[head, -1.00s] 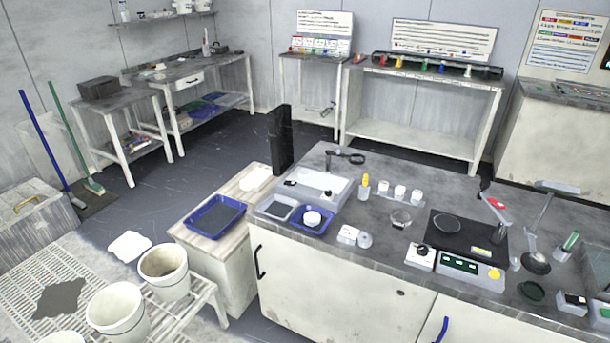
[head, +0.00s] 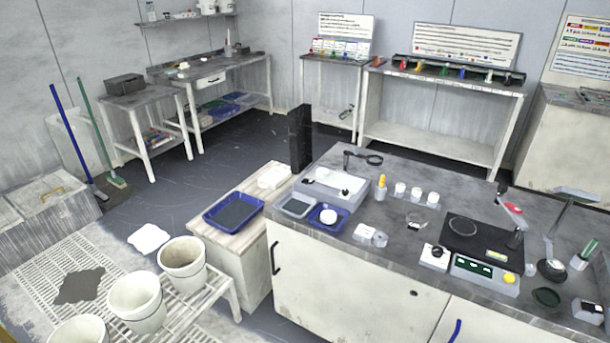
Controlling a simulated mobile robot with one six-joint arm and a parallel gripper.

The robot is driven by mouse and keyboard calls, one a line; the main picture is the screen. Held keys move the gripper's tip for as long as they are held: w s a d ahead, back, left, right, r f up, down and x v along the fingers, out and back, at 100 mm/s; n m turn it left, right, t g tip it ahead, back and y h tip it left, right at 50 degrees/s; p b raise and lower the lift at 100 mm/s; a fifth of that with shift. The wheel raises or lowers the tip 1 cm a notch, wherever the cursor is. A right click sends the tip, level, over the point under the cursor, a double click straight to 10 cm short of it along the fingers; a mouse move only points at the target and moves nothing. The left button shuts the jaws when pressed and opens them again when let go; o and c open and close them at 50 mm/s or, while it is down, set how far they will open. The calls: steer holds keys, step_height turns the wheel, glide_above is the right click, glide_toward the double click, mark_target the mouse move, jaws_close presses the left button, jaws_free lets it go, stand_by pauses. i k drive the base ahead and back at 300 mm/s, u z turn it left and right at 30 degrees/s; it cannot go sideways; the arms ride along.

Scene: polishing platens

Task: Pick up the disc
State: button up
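My gripper is not in view. Several round, flat things could be the disc, and I cannot tell which one is meant. A dark round disc (head: 463,226) lies on a black plate (head: 480,240) on the right part of the grey-topped bench. A white round piece (head: 328,216) sits in a small blue tray (head: 317,224) near the bench's left end. A dark green round piece (head: 546,297) lies near the bench's front edge at the right. A clear round dish (head: 416,222) stands mid-bench.
The bench (head: 390,262) has a lamp (head: 553,268) and small boxes on it. A low cabinet with a larger blue tray (head: 234,211) stands at its left. Several white buckets (head: 183,263) stand on a slatted rack.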

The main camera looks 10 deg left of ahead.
mark_target(322, 173)
steer(key=u, duration=0.5)
steer(key=i, duration=0.8)
steer(key=z, duration=0.6)
steer(key=k, duration=0.2)
steer(key=u, duration=3.2)
